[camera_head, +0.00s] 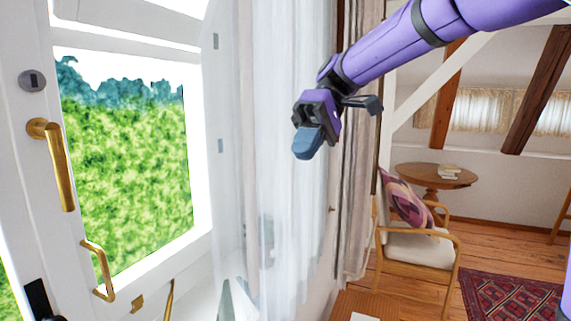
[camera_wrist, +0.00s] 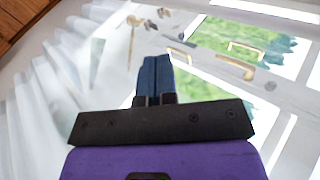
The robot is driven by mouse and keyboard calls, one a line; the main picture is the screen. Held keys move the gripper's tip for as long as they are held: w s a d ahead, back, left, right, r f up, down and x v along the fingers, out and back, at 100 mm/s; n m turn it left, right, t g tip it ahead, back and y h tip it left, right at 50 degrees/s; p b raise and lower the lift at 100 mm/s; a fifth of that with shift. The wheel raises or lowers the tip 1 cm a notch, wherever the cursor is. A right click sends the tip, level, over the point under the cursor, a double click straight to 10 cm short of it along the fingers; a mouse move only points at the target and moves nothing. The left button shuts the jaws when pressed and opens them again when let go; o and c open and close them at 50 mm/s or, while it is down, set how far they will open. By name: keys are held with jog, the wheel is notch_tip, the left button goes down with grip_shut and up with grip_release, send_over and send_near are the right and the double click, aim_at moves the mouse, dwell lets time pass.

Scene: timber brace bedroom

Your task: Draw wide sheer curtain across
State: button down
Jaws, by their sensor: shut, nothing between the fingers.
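The wide sheer curtain (camera_head: 285,150) hangs in pale, see-through folds at the right side of the window in the head view. In the wrist view its white folds (camera_wrist: 60,110) spread over the left side. My gripper (camera_head: 307,143) is in front of the curtain's right part, pointing down and left. In the wrist view my gripper (camera_wrist: 154,75) has its two blue fingers together, with no cloth between them. I cannot tell whether the fingers touch the curtain. The gripper hides a small part of it.
A white window (camera_head: 205,150) with brass handles (camera_head: 62,165) stands at the left. A heavier beige drape (camera_head: 357,160) hangs right of the sheer. A wooden armchair (camera_head: 415,245), a round table (camera_head: 435,176) and a red rug (camera_head: 510,295) are at the right.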

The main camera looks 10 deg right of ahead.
aim_at(255, 218)
jog(key=x, duration=0.3)
jog(key=r+x, duration=0.1)
jog(key=x, duration=0.3)
jog(key=s+a+x, duration=0.1)
jog(key=x, duration=0.2)
jog(key=shift+s+a, duration=0.55)
jog(key=shift+a, duration=0.1)
jog(key=s+a, duration=0.9)
jog(key=s, duration=0.3)
jog(key=s+a, duration=0.9)
jog(key=s, duration=0.3)
jog(key=shift+a, duration=0.3)
jog(key=shift+s, duration=0.1)
